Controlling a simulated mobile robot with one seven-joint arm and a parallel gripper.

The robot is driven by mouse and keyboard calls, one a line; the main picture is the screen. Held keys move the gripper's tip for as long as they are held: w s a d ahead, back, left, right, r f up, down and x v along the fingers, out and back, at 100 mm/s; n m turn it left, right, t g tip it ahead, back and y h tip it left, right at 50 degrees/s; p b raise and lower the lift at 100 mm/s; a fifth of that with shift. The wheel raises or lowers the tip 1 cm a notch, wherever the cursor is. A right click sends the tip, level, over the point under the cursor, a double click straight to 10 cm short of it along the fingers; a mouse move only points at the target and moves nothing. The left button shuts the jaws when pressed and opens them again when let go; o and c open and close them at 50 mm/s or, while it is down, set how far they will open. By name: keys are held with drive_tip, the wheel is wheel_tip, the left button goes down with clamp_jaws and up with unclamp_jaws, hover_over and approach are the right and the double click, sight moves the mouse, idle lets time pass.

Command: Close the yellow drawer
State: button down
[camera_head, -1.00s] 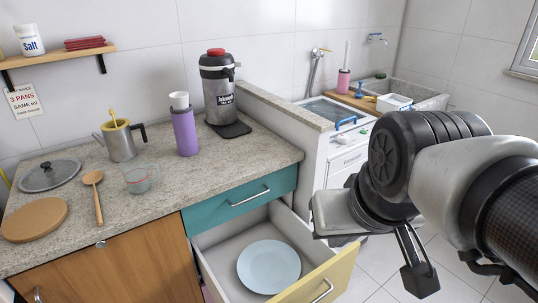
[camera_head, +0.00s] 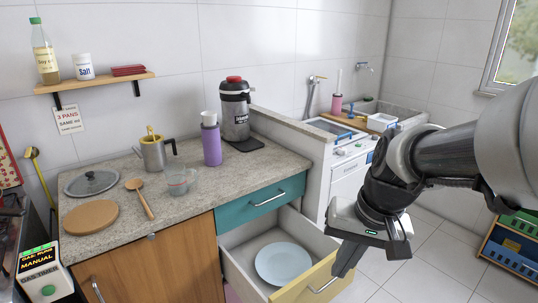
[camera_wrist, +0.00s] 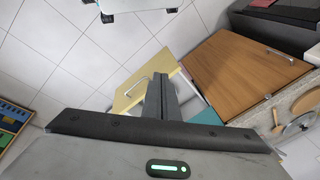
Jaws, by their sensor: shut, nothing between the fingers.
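The yellow drawer (camera_head: 306,284) stands pulled out below the teal drawer, with a pale blue plate (camera_head: 283,263) lying inside it. Its yellow front and metal handle also show in the wrist view (camera_wrist: 128,84). My gripper (camera_head: 345,272) is shut and empty. In the head view its fingers overlap the right end of the yellow front, near the handle (camera_head: 323,286). In the wrist view the fingers (camera_wrist: 160,84) point toward the front beside the handle. I cannot tell whether they touch it.
The teal drawer (camera_head: 262,202) above is shut. The worktop (camera_head: 185,209) holds a purple cup, a black-and-steel dispenser, a kettle, a glass, a spoon and a board. A wooden cabinet door (camera_head: 160,262) is left of the drawer. Tiled floor (camera_head: 440,262) is free at the right.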

wheel_tip(320, 180, down, 6)
drive_tip(key=w+d+m+g+y, duration=0.2)
drive_tip(key=m+t+y+b, duration=0.2)
drive_tip(key=m+t+y, duration=0.5)
drive_tip(key=m+t, duration=1.25)
approach(313, 273)
drive_tip(key=w+r+m+g+b, duration=0.1)
drive_tip(key=w+a+r+m+g+b, duration=0.1)
drive_tip(key=w+m+g, duration=0.1)
drive_tip(key=w+a+r+m+g, duration=0.1)
drive_tip(key=w+m+g, duration=0.1)
drive_tip(key=shift+a+r+b, duration=0.25)
drive_tip(key=shift+r+b, duration=0.15)
